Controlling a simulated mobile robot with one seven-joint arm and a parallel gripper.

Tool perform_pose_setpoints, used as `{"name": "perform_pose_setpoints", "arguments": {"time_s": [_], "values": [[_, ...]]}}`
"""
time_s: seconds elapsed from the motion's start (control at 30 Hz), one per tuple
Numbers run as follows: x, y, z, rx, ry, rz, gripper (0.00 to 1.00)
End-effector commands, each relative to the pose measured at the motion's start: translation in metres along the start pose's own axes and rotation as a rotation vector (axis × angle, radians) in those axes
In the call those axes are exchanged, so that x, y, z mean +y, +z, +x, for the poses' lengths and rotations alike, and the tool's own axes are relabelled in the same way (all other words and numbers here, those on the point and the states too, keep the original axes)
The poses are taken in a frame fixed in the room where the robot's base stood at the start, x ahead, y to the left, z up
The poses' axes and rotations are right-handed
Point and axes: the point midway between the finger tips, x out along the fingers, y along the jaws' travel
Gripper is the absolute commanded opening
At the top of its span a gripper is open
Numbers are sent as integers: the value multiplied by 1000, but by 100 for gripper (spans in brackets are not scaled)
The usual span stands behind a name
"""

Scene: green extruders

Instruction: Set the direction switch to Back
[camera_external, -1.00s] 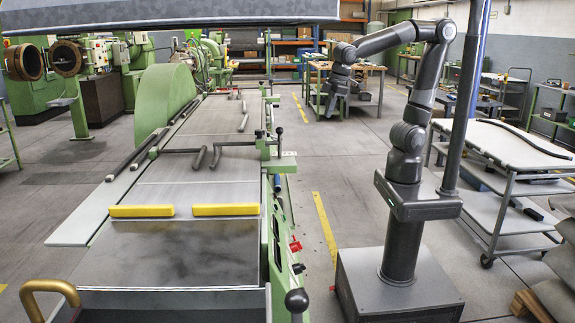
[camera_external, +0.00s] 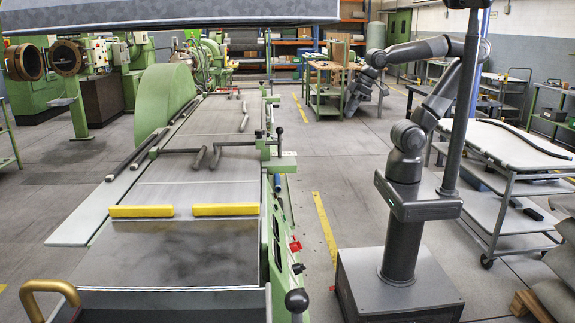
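The green extruder line (camera_external: 268,225) runs along the left half of the external view, with controls on its right side. A small red control (camera_external: 296,246) sticks out of that side; I cannot tell whether it is the direction switch. No Back label can be read. My gripper (camera_external: 351,108) hangs pointing down at the end of my bent arm, in the aisle to the right of the machine. It appears well apart from the machine's controls. It is too small to tell whether its fingers are open or shut.
Black-knobbed levers stand on the machine's edge, one near (camera_external: 297,300) and one farther back (camera_external: 279,132). Two yellow bars (camera_external: 226,209) lie across its bed. A grey cart (camera_external: 510,190) stands right of my base. The aisle floor (camera_external: 325,180) between is clear.

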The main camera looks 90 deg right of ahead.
Motion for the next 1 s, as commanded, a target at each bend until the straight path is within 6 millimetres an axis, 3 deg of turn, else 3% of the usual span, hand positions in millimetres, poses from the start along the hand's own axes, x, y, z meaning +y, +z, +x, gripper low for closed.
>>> {"name": "perform_pose_setpoints", "arguments": {"time_s": [0.17,0.57,1.0], "values": [[-7,-14,27,-126,39,-159,52],[-39,-49,99,-368,207,-592,52],[-112,-77,186,-521,479,-1117,52]]}}
